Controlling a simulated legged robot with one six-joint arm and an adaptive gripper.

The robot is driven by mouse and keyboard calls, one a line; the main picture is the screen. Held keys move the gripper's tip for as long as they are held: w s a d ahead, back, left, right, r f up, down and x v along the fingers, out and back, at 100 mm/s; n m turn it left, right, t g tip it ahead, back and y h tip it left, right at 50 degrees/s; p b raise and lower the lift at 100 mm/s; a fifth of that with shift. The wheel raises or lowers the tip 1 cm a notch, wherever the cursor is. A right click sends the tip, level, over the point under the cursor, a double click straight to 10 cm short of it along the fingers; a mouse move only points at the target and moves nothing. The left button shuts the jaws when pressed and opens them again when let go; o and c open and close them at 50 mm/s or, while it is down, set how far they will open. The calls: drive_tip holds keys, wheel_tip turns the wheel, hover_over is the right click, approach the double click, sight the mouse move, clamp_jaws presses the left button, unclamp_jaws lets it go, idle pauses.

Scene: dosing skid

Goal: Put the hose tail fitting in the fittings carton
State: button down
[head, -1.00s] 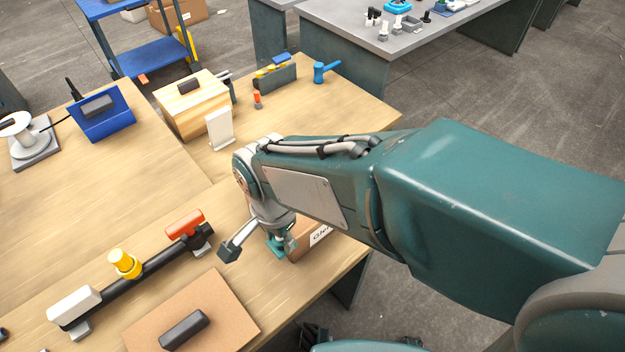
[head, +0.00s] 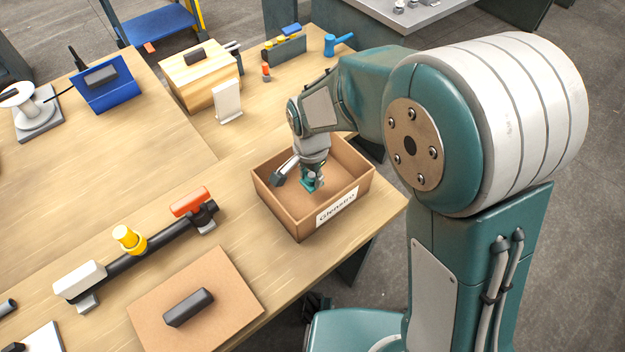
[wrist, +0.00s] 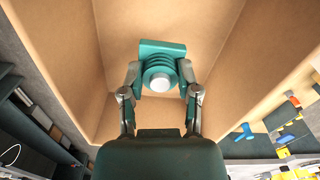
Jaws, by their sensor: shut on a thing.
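The fittings carton (head: 283,207) is an open brown box with a white label on its front wall, at the table's right edge in the head view. Its inner walls (wrist: 225,40) fill much of the wrist view. My gripper (head: 309,183) points down within the carton's opening. It is shut on the hose tail fitting (wrist: 160,72), a teal ribbed piece with a flat teal end and a pale round tip. The fitting shows only as a small teal patch in the head view. I cannot tell whether it touches the carton floor.
Left of the carton stands a black bar with yellow and orange knobs (head: 135,252). A brown board with a black handle (head: 189,307) lies in front. A wooden box (head: 200,80), a white stand (head: 228,102) and a blue holder (head: 104,85) stand farther back. The carton sits near the table edge.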

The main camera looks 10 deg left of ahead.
sight(313, 183)
drive_tip(key=shift+w+f, duration=0.45)
drive_tip(key=shift+f, duration=0.1)
drive_tip(key=shift+d+f, duration=0.1)
drive_tip(key=shift+f, duration=1.4)
drive_tip(key=shift+c, duration=1.6)
unclamp_jaws()
drive_tip(key=shift+f, duration=0.1)
